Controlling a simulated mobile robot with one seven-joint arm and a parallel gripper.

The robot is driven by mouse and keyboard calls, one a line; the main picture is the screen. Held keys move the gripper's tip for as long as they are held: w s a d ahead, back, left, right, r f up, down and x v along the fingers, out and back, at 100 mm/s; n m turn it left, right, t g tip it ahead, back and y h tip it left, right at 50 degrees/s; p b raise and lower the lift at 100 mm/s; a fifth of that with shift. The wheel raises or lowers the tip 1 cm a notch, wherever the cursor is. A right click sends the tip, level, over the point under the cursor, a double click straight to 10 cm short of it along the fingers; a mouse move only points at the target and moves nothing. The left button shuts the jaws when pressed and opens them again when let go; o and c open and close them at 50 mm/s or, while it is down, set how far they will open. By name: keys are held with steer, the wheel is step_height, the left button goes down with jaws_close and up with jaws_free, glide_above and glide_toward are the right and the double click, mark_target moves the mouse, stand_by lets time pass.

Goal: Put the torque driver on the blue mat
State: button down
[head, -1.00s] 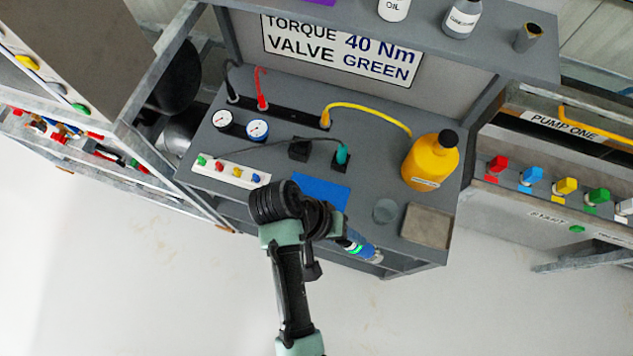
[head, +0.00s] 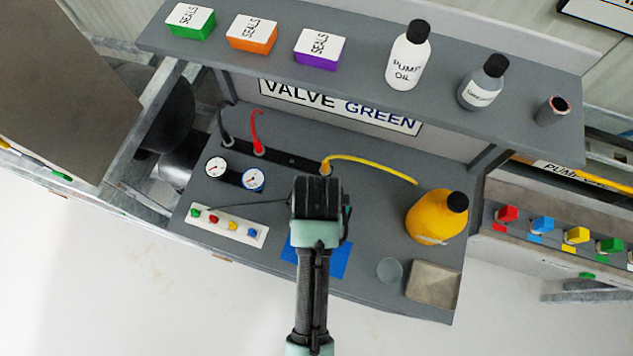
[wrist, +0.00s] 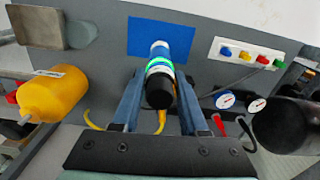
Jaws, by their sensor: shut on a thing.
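The torque driver (wrist: 159,68) shows in the wrist view as a cylinder with white, blue and green bands and a black end. My gripper (wrist: 158,88) is shut on it, with one finger on each side. The blue mat (wrist: 140,38) lies beyond the driver, whose far end overlaps it in this view. I cannot tell whether the driver touches the mat. In the head view the blue mat (head: 333,262) is partly covered by my arm, which also hides the driver and the fingers.
A yellow bottle (head: 437,217), a clear round dish (head: 390,270) and a brown-grey tray (head: 433,284) stand right of the mat. A strip of coloured knobs (head: 228,226) and two gauges (head: 253,179) lie left. A shelf (head: 340,82) with boxes and bottles overhangs the back.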

step_height(320, 180, down, 6)
steer(key=shift+p, duration=0.3)
steer(key=c, duration=0.9)
jaws_free()
steer(key=shift+s, duration=0.15)
steer(key=o, duration=0.5)
steer(key=shift+f, duration=0.1)
steer(key=shift+c, duration=0.2)
step_height(320, 180, up, 12)
steer(key=shift+r+b, duration=0.1)
steer(key=shift+b, duration=0.3)
